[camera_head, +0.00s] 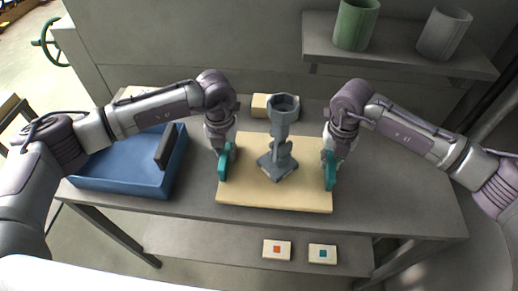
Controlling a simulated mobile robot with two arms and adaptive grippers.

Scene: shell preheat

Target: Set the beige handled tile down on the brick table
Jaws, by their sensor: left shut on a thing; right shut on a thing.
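The beige tile (245,192) is a flat slab with a teal handle on each side, in the middle of the head view. My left gripper (223,150) is shut on the left teal handle (224,165). My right gripper (333,158) is shut on the right teal handle (329,175). A grey metal fixture with a hollow cup top (281,125) appears to stand on the tile. The tile looks level over the grey table (400,205). I cannot tell whether its underside touches the tabletop.
A blue tray (125,177) with a dark bar in it stands at the left. A beige block (261,104) lies behind the fixture. A shelf (400,49) at the back right holds a green cup (355,25) and a grey cup (444,33). The table's right side is clear.

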